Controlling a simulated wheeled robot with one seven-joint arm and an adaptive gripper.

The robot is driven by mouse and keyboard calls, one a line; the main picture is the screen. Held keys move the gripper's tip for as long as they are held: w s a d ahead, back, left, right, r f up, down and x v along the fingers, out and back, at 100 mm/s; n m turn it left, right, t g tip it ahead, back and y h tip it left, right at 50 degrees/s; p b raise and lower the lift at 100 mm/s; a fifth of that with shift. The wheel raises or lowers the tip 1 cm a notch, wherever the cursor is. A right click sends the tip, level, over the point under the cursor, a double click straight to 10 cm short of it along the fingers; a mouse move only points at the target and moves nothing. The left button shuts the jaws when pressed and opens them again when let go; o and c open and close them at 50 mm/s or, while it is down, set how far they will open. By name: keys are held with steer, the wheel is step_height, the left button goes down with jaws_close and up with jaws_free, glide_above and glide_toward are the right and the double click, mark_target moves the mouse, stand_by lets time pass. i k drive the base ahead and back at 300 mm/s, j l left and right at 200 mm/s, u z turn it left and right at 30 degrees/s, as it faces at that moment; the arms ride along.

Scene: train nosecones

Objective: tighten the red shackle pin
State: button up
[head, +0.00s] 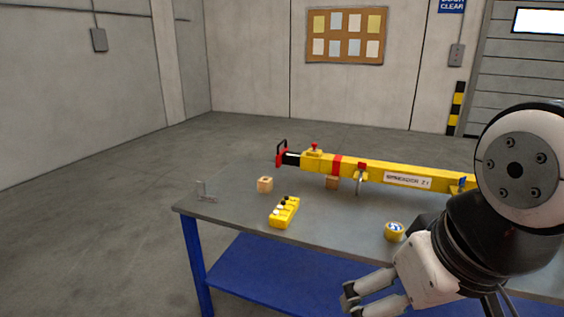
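A long yellow spreader beam (407,178) lies along the back of the workbench. A grey shackle (359,186) hangs at the middle of the beam, with a small red part (362,166) above it that looks like the red shackle pin. How far the pin is screwed in is too small to tell. My gripper (352,301) is at the bottom of the head view, in front of the bench and well apart from the shackle. Its two fingers point left and are spread, with nothing between them.
The grey bench top (235,212) also holds a yellow pendant with buttons (284,213), a small wooden block (265,184), a yellow round tin (394,232) and a metal bracket (204,193). A red handle (281,156) ends the beam.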

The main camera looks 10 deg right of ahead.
mark_target(362, 167)
steer(key=i+l+z, duration=0.1)
steer(key=i+z, duration=0.2)
steer(key=i, duration=1.65)
